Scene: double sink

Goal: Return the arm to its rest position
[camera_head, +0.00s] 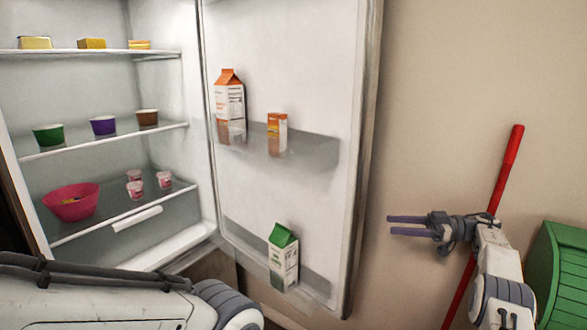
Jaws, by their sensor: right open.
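My right gripper (408,225) is at the right of the head view, its two fingers apart and pointing left with nothing between them. It is in front of the beige wall, to the right of the open fridge door and apart from it. My right arm (500,275) runs down from it to the bottom edge. My left arm (100,300) crosses the lower left corner. The left gripper is not in the picture.
The fridge door (285,60) stands open, holding an orange-topped carton (229,100), a small orange box (277,132) and a green-topped carton (284,260). Shelves hold cups and a pink bowl (72,205). A red pole (508,165) and green bin (565,265) stand right.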

